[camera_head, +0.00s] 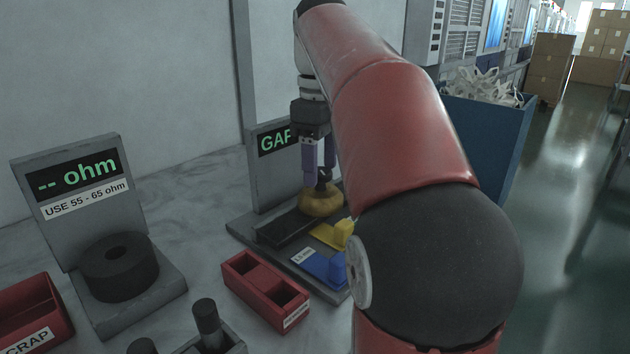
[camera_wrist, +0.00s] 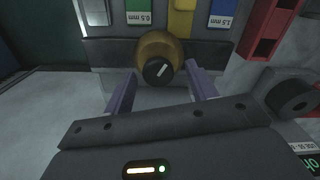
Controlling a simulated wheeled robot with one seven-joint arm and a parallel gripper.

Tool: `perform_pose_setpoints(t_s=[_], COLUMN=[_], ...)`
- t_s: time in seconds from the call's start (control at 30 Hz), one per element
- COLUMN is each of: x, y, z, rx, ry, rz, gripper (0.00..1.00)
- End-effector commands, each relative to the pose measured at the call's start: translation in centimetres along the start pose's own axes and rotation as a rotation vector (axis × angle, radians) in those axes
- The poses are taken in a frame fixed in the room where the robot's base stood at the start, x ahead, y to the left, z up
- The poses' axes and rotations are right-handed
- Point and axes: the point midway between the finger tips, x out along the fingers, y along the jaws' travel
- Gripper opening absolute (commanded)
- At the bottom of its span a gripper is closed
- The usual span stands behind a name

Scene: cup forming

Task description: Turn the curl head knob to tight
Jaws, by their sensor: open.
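The curl head (camera_head: 320,204) is a round brass-coloured body on the grey gauge stand; it also shows in the wrist view (camera_wrist: 152,47). Its knob (camera_wrist: 158,71) is black and round with a white pointer line slanting to the upper right in the wrist view. No tight marking is legible. My gripper (camera_head: 319,178) points down above the curl head with its purple fingers apart. In the wrist view its fingers (camera_wrist: 161,74) stand on either side of the knob, with gaps on both sides. I cannot tell how far the tips are above it.
The stand's display panel (camera_head: 270,165) rises behind my gripper, partly hidden. Yellow (camera_head: 332,235) and blue (camera_head: 320,266) blocks lie in front, the blue labelled 1.5 mm. A red bin (camera_head: 262,285) and a dark ring on the ohm stand (camera_head: 150,305) are left.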

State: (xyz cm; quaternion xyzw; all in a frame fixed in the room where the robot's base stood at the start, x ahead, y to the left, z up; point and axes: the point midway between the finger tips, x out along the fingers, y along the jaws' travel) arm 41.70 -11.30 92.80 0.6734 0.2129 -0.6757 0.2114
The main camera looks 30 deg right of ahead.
Motion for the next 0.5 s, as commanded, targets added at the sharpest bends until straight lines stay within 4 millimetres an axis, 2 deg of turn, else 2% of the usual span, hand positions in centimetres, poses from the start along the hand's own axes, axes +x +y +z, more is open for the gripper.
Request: perform_pose_setpoints(t_s=[0.03, 0.13, 0.5], x=[1.1, 1.8, 2.1], y=[-0.1, 0.1, 0.1], z=[0.3, 0.5, 0.8], rx=[0.001, 0.0, 0.0], ry=[0.003, 0.003, 0.003], rz=[0.004, 0.004, 0.004], gripper=[0.57, 0.57, 0.57])
